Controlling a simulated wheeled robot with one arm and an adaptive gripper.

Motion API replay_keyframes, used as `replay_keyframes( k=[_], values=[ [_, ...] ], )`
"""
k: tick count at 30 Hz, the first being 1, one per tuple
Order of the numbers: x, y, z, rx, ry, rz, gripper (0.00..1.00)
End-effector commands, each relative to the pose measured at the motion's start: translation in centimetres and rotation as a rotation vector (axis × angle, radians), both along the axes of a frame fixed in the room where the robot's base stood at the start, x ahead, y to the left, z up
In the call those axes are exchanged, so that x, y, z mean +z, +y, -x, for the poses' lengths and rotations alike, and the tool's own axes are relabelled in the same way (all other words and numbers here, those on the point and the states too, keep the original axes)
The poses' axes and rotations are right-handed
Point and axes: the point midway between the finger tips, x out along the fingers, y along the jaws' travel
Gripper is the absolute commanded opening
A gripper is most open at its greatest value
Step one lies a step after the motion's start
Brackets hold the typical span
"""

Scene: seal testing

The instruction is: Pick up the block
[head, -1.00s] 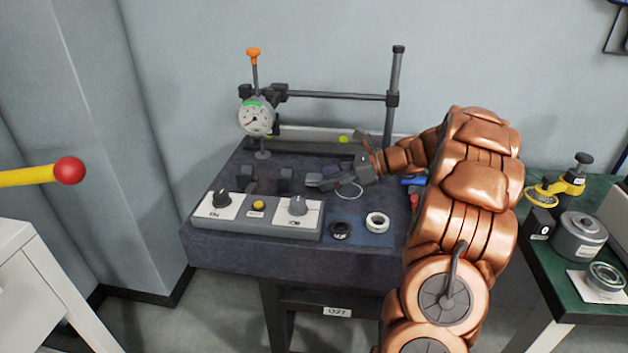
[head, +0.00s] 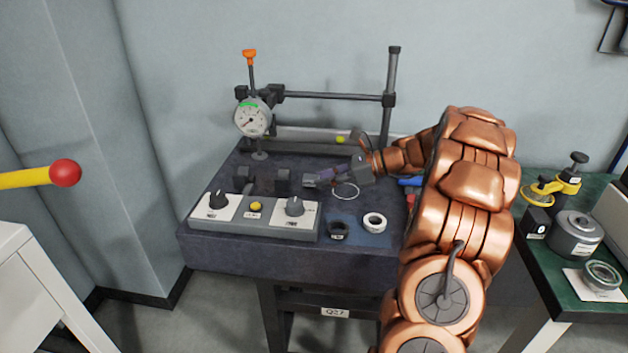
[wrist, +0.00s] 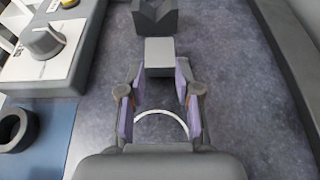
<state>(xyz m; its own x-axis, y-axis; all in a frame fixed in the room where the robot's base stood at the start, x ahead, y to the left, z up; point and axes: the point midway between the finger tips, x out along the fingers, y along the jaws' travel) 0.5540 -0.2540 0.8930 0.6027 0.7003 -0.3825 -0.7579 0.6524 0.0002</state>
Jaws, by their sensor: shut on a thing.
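The block is a small light grey block (wrist: 159,52) in the upper middle of the wrist view. My gripper (wrist: 160,71) has its two purple-padded fingers on either side of the block's near end and is shut on it. In the head view, the block (head: 311,181) shows small at the left tip of my gripper (head: 322,177), low over the dark surface plate (head: 220,248). I cannot tell whether the block touches the plate.
A dark V-shaped block (wrist: 155,16) stands just beyond the grey block. A knob panel (head: 255,222), a black ring (head: 338,230) and a white ring (head: 374,222) lie nearer. A thin white ring (head: 346,191) lies under my gripper. A dial gauge stand (head: 252,118) is behind.

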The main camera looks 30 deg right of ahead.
Motion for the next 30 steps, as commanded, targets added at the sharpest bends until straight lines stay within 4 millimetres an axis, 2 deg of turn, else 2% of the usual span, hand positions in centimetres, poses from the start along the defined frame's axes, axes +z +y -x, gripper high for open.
replay_keyframes(
  k=[7, 16, 23, 30],
  values=[
    [0.7, 0.0, 0.0, -0.001, -0.002, 0.0, 0.0],
    [3.9, 0.0, -0.1, 0.0, -0.004, 0.004, 0.0],
    [3.8, 0.4, 2.7, -0.003, 0.0, -0.002, 0.0],
    [4.3, 1.0, 7.1, -0.004, -0.003, -0.001, 0.0]
  ],
)
